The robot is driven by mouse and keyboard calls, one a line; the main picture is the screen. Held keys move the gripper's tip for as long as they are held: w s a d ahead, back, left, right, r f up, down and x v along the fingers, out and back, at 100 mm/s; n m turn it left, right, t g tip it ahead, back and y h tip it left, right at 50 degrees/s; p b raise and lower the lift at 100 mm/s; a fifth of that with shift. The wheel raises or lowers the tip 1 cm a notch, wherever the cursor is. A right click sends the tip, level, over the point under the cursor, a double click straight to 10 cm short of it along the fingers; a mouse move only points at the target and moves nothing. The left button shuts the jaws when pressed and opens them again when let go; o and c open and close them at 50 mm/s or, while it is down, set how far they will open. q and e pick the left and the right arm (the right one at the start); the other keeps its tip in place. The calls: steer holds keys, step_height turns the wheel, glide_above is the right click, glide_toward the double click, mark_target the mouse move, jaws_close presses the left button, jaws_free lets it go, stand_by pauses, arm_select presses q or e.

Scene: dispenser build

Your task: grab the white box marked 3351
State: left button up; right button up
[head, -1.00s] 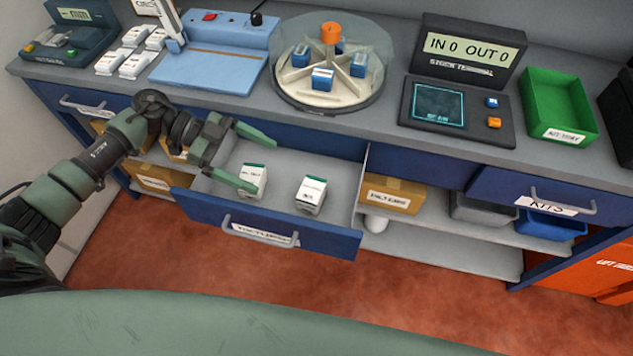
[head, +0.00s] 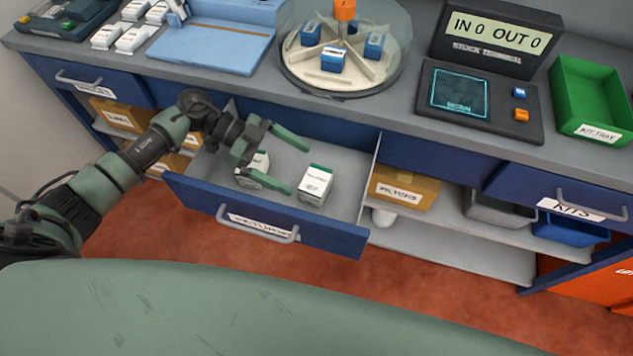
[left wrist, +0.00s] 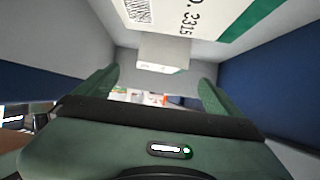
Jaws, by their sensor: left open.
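Two white boxes with green edges stand in the open drawer (head: 345,208). The left box (head: 258,162) is partly hidden behind my left gripper (head: 295,167); the right box (head: 316,184) is just beyond the fingertips. Their labels are too small to read in the head view. My left gripper is open and empty, above the drawer and pointing right. In the left wrist view, a near box (left wrist: 205,14) at the top reads 3315. A farther white box (left wrist: 163,52) shows between and beyond the fingers (left wrist: 158,80), its number unreadable. My right gripper is out of view.
The drawer's blue front (head: 330,238) and grey walls surround the boxes. Above it, the counter (head: 390,128) carries a round dispenser (head: 345,75), a stock terminal (head: 480,100) and a green tray (head: 592,100). A cardboard box (head: 405,190) sits on the shelf to the right.

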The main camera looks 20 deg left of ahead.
mark_target(314, 178)
arm_select(q)
steer(key=shift+p+x, duration=0.6)
steer(key=shift+x, duration=2.2)
steer(key=shift+r, duration=0.1)
steer(key=c, duration=1.8)
